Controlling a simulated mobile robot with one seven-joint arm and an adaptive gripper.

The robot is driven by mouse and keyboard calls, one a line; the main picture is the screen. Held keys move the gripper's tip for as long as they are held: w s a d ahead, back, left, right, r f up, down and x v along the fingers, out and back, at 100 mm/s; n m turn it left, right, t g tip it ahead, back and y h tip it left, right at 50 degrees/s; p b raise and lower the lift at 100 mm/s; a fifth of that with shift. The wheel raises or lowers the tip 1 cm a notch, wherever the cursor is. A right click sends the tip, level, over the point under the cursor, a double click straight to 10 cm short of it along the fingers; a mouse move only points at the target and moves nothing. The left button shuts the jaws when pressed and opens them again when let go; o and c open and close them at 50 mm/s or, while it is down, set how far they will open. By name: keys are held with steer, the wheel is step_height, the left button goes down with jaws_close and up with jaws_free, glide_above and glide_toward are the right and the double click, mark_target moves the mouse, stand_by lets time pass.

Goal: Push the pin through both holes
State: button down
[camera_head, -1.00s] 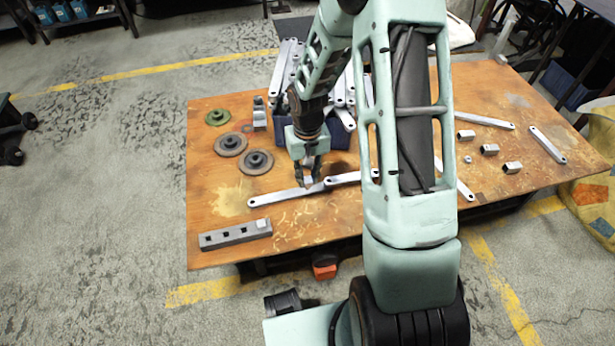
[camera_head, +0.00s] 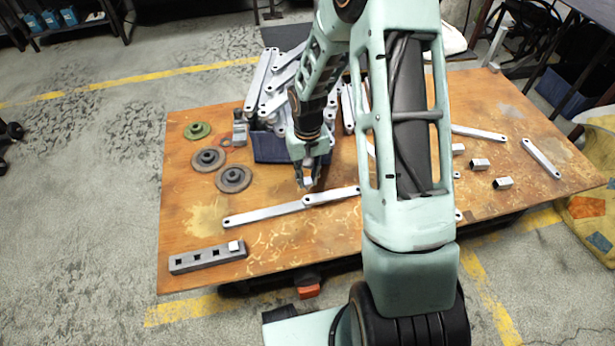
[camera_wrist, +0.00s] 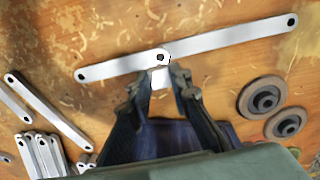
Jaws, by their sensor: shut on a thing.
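Two galvanized flat bars lie end to end on the table, the left bar (camera_head: 262,214) and the right bar (camera_head: 335,195). Their ends overlap below my gripper. In the wrist view a dark hole (camera_wrist: 160,57) shows at the overlap, with the two bars (camera_wrist: 115,68) (camera_wrist: 235,37) running off to either side. My gripper (camera_head: 307,182) is shut on a short pale pin (camera_wrist: 161,78). In the wrist view the pin appears just beside the hole, on the gripper's side; its height above the bars is hard to tell.
A grey block with square holes (camera_head: 195,263) sits at the front left, one pale pin (camera_head: 236,247) in it. Round flanges (camera_head: 233,179) lie at the left. A blue bin (camera_head: 270,150) heaped with bars stands behind my gripper. Loose bars and several short sleeves (camera_head: 480,164) lie right.

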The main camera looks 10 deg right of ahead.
mark_target(307, 190)
steer(key=shift+f+b, duration=1.55)
steer(key=shift+f, duration=0.6)
steer(key=shift+f+b, duration=1.2)
steer(key=shift+f, duration=0.5)
steer(key=c, duration=1.7)
jaws_free()
step_height(307, 190, up, 12)
steer(key=shift+r, duration=0.1)
